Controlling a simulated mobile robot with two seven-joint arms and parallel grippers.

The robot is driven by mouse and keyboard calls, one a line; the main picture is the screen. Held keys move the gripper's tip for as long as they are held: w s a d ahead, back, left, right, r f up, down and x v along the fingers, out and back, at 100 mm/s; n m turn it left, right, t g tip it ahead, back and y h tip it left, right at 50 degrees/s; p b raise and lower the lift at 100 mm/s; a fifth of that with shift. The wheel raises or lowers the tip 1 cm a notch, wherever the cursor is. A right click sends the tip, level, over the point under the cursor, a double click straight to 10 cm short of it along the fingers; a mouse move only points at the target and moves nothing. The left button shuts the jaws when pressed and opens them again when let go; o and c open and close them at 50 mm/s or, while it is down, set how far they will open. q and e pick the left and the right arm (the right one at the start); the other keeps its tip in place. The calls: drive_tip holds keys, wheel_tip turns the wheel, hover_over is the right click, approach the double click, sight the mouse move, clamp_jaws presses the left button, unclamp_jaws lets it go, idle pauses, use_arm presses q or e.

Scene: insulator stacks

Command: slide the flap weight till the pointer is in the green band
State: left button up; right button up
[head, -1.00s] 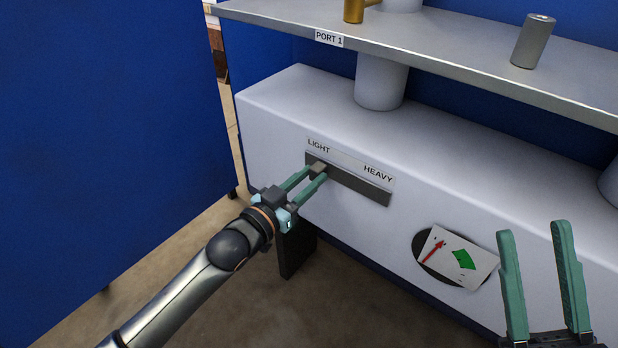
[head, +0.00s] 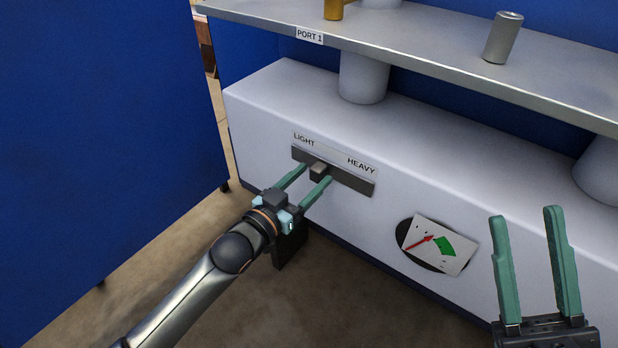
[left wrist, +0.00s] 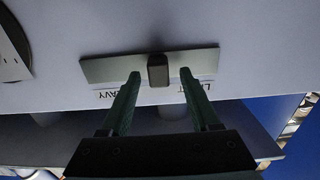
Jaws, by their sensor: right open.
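The flap weight (head: 318,170) is a small dark block on a grey slide rail (head: 352,182) between the LIGHT and HEAVY labels, left of the rail's middle. My left gripper (head: 315,173) has its green fingers open, one on each side of the block. In the left wrist view the block (left wrist: 158,70) sits between the fingers with gaps on both sides. The red pointer (head: 418,244) on the dial card (head: 460,262) slants up to the right, its tip just left of the green band (head: 444,246). My right gripper (head: 527,215) is open and empty at the lower right.
A metal shelf (head: 430,62) labelled PORT 1 runs above the white box (head: 290,90), with a grey cylinder (head: 503,38) and a brass piece (head: 334,9) on it. A blue wall (head: 100,110) stands at the left.

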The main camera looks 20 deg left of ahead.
use_arm(q)
drive_tip(key=shift+s, duration=0.1)
drive_tip(key=shift+s+a, duration=0.15)
drive_tip(key=shift+s, duration=0.1)
drive_tip(key=shift+p+v, duration=0.5)
drive_tip(key=shift+v, duration=0.7)
drive_tip(key=p, duration=0.2)
approach(313, 175)
drive_tip(key=v, duration=0.4)
use_arm(e)
drive_tip(key=w+d+f+m+g+h, duration=0.1)
drive_tip(key=w+f+m+h, duration=0.4)
drive_tip(key=f+h, duration=0.2)
drive_tip(key=shift+w+f, duration=0.15)
drive_tip(key=shift+w, duration=0.15)
